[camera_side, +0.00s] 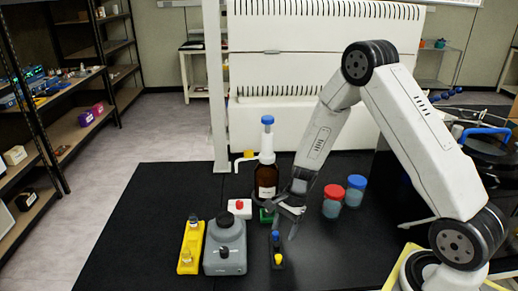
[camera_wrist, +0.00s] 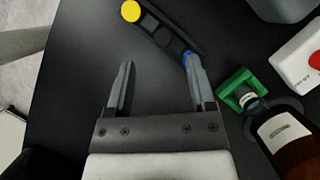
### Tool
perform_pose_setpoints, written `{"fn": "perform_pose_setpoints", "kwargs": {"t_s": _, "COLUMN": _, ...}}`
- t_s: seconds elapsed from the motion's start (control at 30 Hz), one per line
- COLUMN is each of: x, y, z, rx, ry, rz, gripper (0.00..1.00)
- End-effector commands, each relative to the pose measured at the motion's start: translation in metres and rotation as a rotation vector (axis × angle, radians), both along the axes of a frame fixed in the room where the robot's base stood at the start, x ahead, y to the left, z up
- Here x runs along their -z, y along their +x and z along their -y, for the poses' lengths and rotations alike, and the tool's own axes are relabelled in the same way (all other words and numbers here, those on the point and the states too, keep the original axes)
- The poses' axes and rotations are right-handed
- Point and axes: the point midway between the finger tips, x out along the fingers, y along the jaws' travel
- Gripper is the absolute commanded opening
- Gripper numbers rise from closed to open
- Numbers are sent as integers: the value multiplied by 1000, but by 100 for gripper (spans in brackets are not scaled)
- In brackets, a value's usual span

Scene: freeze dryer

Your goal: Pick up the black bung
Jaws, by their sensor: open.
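A small black rack (camera_side: 282,265) stands on the black table, below my gripper in the side view, with a yellow bung (camera_side: 278,259) and a blue bung (camera_side: 275,234). The black bung (camera_wrist: 150,22) seems to sit between them in the wrist view, but it is dark on dark and hard to make out. In the wrist view the yellow bung (camera_wrist: 130,11) is at the far end and the blue bung (camera_wrist: 188,57) is by the right fingertip. My gripper (camera_wrist: 158,65) is open, with nothing between its fingers, and the rack lies just beyond the fingertips.
A brown bottle (camera_side: 266,180) with a blue-topped dropper stands behind my gripper, by a green holder (camera_wrist: 236,88). A white box with a red button (camera_side: 239,208), a grey device (camera_side: 225,250) and a yellow rack (camera_side: 190,248) are to the left. Red-lidded (camera_side: 333,202) and blue-lidded (camera_side: 355,190) jars stand right.

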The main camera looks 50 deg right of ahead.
Motion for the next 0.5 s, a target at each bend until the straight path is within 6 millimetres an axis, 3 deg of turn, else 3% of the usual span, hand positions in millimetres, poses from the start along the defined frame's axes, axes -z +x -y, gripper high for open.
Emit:
{"fn": "perform_pose_setpoints", "kwargs": {"t_s": 0.27, "x": 4, "y": 1, "z": -2, "rx": -1, "ry": 1, "rz": 0, "gripper": 70}}
{"fn": "perform_pose_setpoints", "kwargs": {"t_s": 0.5, "x": 23, "y": 3, "z": -12, "rx": -2, "ry": 0, "rz": -1, "gripper": 70}}
